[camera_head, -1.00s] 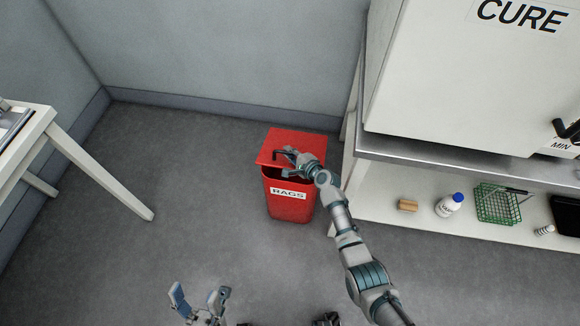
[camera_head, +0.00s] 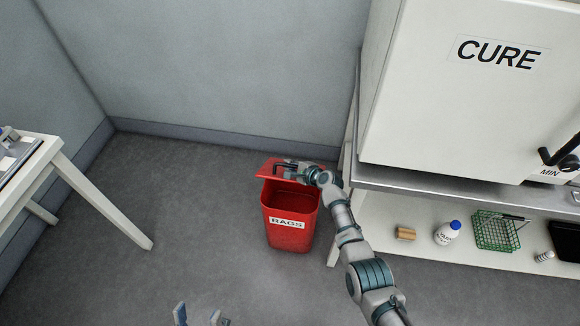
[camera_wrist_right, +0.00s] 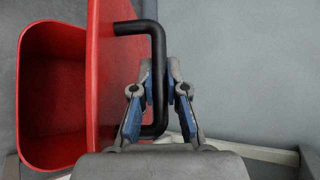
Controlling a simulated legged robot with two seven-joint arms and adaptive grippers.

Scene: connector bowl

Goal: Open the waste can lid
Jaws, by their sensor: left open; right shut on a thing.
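The red waste can (camera_head: 290,236) with a "RAGS" label stands on the floor in the middle of the head view. Its red lid (camera_head: 268,170) is raised, and the can's dark opening shows. My right gripper (camera_head: 288,167) is at the lid. In the right wrist view, the right gripper (camera_wrist_right: 157,92) is shut on the black lid handle (camera_wrist_right: 158,55), with blue-padded fingers on either side of it. The can's inside (camera_wrist_right: 52,90) shows open to the left of the lid (camera_wrist_right: 110,70). My left gripper (camera_head: 198,318) is open and empty at the bottom edge, mostly cut off.
A white cabinet marked "CURE" (camera_head: 440,100) stands on a bench at right. The lower shelf (camera_head: 420,252) holds a bottle (camera_head: 447,233), a green basket (camera_head: 495,231) and a brown block (camera_head: 405,233). A white table (camera_head: 75,188) stands at left. Floor left of the can is clear.

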